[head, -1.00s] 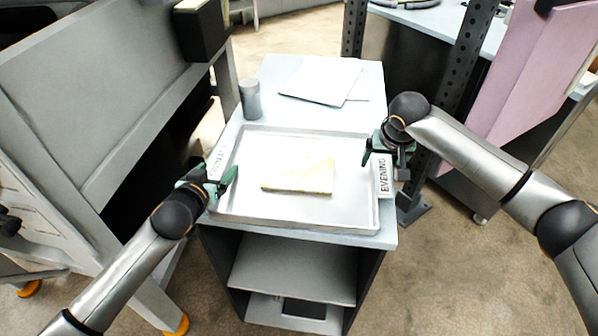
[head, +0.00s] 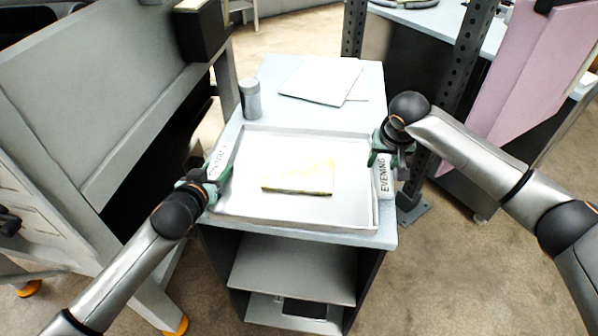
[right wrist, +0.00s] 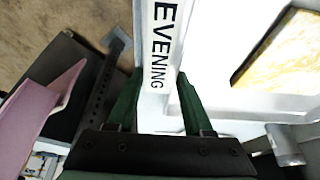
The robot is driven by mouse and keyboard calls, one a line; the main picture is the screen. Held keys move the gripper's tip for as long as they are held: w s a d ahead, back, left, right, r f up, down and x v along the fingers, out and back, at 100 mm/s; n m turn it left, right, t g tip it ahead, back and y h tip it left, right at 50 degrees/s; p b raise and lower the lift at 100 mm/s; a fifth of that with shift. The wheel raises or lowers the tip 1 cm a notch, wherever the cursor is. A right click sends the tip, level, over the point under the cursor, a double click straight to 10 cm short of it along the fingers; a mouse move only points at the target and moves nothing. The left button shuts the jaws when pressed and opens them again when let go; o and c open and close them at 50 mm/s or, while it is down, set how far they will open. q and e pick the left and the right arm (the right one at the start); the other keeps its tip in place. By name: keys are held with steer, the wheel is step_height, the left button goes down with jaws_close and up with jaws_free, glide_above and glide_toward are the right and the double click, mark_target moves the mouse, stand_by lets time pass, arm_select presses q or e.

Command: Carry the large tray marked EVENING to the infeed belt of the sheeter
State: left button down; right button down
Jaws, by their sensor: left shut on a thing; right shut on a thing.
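The large white tray (head: 300,217) lies on top of a grey cart, with a flat yellowish slab (head: 298,178) in it. Its right rim carries the label EVENING, which also shows on the tray rim in the right wrist view (right wrist: 158,50). My left gripper (head: 216,178) is shut on the tray's left rim. My right gripper (head: 382,155) is shut on the right rim near the label; in the right wrist view its green fingers (right wrist: 158,95) stand on both sides of the labelled rim. The tray appears level and resting on the cart.
The cart top (head: 285,72) behind the tray holds white sheets (head: 322,80) and a grey cylinder (head: 250,98). A large grey machine (head: 110,90) stands close on the left. A dark perforated post (head: 465,90) and a pink panel (head: 530,70) are at the right.

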stand_by(0.4)
arm_select(q)
steer(key=shift+r, duration=0.3)
arm_select(e)
steer(key=shift+w+r, duration=0.15)
steer(key=shift+r, duration=0.15)
